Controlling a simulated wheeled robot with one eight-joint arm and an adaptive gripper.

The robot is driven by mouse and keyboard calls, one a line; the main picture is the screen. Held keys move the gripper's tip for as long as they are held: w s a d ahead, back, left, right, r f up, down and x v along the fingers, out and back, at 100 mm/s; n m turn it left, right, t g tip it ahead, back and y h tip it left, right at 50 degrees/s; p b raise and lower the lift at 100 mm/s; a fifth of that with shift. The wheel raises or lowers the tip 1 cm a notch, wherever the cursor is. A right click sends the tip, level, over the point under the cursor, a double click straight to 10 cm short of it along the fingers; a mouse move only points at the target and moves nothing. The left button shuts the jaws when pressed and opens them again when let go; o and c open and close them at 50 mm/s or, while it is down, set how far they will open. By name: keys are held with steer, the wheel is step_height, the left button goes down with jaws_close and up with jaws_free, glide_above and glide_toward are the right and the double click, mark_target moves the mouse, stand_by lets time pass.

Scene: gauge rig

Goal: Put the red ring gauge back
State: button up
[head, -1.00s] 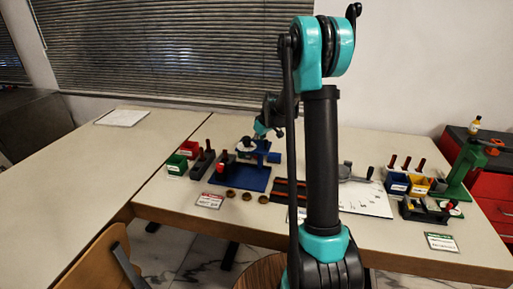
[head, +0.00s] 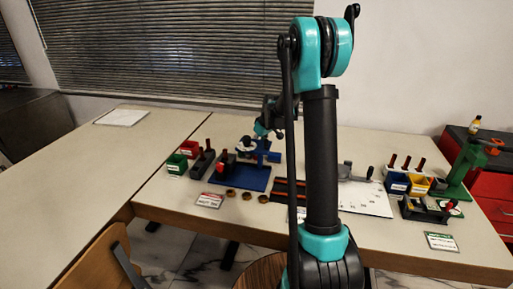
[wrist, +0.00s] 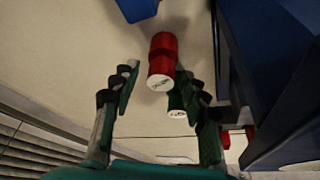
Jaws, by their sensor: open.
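In the wrist view, a red cylinder (wrist: 162,58) with a white labelled end lies between and just beyond the fingertips of my gripper (wrist: 157,76). The fingers are apart, with a gap on the left; I cannot tell whether the right finger touches it. A green piece (wrist: 177,104) with a white end shows by the right finger. In the head view, my gripper (head: 262,132) is small, over the blue fixture (head: 240,176). A red upright piece (head: 224,158) stands left of it. I cannot tell which red piece is the ring gauge.
Red (head: 190,148) and green (head: 177,164) bins stand left of the fixture. Several brass-coloured rings (head: 231,193) lie in front of it. A white plate (head: 362,198) lies further right. Dark blue fixture parts (wrist: 285,50) rise close on the wrist view's right side.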

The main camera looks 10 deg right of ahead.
steer(key=v, duration=1.1)
steer(key=shift+r, duration=0.4)
steer(key=shift+s+d, duration=0.15)
